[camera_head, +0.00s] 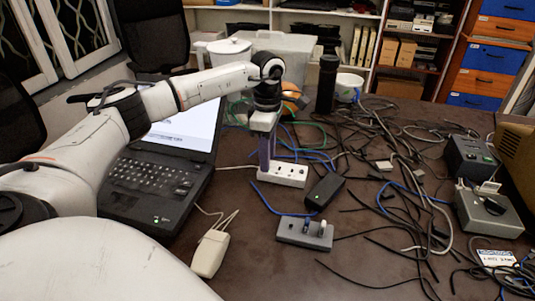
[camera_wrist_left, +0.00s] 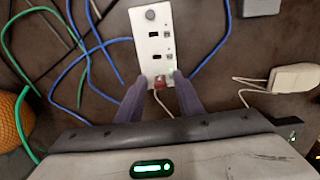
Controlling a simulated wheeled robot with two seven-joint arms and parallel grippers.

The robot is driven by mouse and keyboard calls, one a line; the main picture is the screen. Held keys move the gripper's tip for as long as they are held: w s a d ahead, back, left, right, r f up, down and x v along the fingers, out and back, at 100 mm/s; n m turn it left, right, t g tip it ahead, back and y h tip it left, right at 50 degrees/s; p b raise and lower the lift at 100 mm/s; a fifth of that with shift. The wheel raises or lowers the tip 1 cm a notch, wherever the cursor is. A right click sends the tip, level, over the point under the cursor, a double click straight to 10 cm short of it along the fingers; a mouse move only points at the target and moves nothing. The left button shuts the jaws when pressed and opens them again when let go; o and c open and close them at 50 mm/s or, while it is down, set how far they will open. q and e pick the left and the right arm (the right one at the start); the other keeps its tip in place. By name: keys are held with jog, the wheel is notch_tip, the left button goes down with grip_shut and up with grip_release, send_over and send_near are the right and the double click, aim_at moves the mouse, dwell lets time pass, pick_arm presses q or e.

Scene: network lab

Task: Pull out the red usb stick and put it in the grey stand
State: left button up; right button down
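The white hub (camera_head: 290,174) lies on the brown table, right of the laptop. In the left wrist view the hub (camera_wrist_left: 154,40) shows its row of ports, and the red usb stick (camera_wrist_left: 160,83) sits at its near end. My left gripper (camera_head: 266,178) points down at the hub's left end. In the wrist view its two purple fingers (camera_wrist_left: 161,84) stand on either side of the red stick, apart, with gaps visible. The grey stand (camera_head: 293,236) lies nearer the front, with small sticks standing in it. My right gripper is not in view.
An open laptop (camera_head: 150,185) is at left. A beige box with cables (camera_head: 210,253) lies left of the stand. A black adapter (camera_head: 325,191) lies between hub and stand. Tangled cables (camera_head: 400,180) cover the right side. The front middle table is mostly clear.

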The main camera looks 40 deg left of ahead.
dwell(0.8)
pick_arm(q)
grip_shut()
jog(key=shift+r+p, duration=0.15)
jog(key=shift+p, duration=0.25)
jog(key=shift+r+p, duration=2.4)
jog(key=shift+r, duration=0.45)
jog(key=shift+r+p, duration=1.8)
jog(key=shift+r, duration=0.25)
